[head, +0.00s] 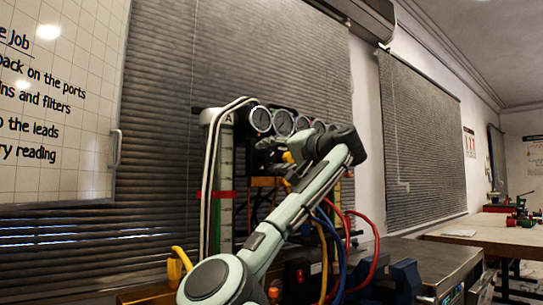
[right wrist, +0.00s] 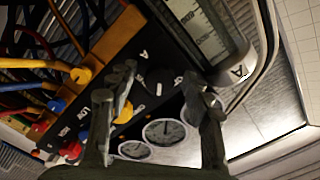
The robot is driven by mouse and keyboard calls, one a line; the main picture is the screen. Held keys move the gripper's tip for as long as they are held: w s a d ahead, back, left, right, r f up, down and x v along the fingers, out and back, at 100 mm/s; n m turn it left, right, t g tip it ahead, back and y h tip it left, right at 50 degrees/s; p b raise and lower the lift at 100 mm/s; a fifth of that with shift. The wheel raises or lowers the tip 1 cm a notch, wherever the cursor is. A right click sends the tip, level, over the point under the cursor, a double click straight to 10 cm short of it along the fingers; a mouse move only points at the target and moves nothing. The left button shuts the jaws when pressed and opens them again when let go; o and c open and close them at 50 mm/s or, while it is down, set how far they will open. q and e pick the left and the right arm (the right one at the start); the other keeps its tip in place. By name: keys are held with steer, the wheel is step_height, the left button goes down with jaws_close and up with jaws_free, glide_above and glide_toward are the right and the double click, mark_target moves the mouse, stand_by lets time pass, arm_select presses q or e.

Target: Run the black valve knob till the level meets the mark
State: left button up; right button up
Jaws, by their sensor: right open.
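The black valve knob (right wrist: 158,78) is dark and small in the right wrist view, beside a white letter A on the black panel. My right gripper (right wrist: 160,84) is open, with one finger on each side of the knob; I cannot tell whether they touch it. In the head view my right gripper (head: 272,152) is at the rig below the gauges, and the arm hides the knob. The tall level gauge (head: 226,165) labelled A has a red band (head: 219,194) across it. Its scale also shows in the right wrist view (right wrist: 205,30). The liquid level is too small to read. My left gripper is out of view.
Round dial gauges (head: 260,119) line the rig's top. Yellow plugs (right wrist: 82,75) and coloured cables (head: 369,255) crowd the panel's lower part. A whiteboard (head: 75,90) hangs at left. A wooden table (head: 490,232) stands at right.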

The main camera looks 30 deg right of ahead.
steer(key=shift+c, duration=0.5)
jaws_close()
steer(key=shift+m, duration=0.5)
steer(key=shift+r+m+p, duration=0.1)
steer(key=shift+m+p, duration=0.4)
steer(key=shift+m, duration=1.3)
arm_select(q)
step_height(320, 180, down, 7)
steer(key=p, duration=0.2)
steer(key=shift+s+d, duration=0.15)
arm_select(e)
steer(key=shift+m, duration=2.3)
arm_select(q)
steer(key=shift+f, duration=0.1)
arm_select(e)
steer(key=shift+o, duration=0.5)
jaws_free()
